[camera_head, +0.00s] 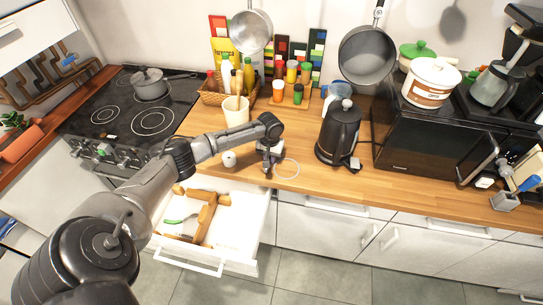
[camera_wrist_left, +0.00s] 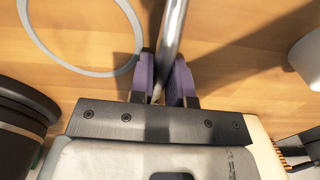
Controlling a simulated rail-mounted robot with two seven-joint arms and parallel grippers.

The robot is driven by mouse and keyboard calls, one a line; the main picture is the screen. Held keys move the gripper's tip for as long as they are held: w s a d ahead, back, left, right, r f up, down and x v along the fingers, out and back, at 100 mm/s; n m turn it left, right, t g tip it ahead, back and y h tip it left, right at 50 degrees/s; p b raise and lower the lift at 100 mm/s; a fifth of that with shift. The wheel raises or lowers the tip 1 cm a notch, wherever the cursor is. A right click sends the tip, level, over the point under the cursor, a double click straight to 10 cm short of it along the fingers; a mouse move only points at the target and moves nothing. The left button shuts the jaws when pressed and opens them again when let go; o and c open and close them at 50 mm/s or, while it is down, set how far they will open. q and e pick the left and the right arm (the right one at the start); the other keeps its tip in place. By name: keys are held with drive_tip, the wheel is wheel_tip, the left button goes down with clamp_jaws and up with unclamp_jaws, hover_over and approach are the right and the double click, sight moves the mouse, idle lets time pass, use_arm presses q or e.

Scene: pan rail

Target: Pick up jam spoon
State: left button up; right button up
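The jam spoon seems to be the thin shiny metal rod (camera_wrist_left: 172,30) in the left wrist view; its ends are hidden or out of frame. My left gripper (camera_head: 267,170) is low over the wooden counter, between a white knob-like item and the black kettle. In the left wrist view its purple finger pads (camera_wrist_left: 164,82) close on both sides of the rod. The spoon cannot be made out in the head view. My right gripper does not show.
A white ring (camera_head: 287,168) lies by my left gripper. The black kettle (camera_head: 338,132) stands right of it, a cream cup (camera_head: 236,112) and small white item (camera_head: 229,159) left. An open drawer (camera_head: 249,240) juts out below. A black microwave (camera_head: 425,145) stands at right.

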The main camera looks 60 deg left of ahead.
use_arm(q)
clamp_jaws()
drive_tip(key=shift+r, duration=0.1)
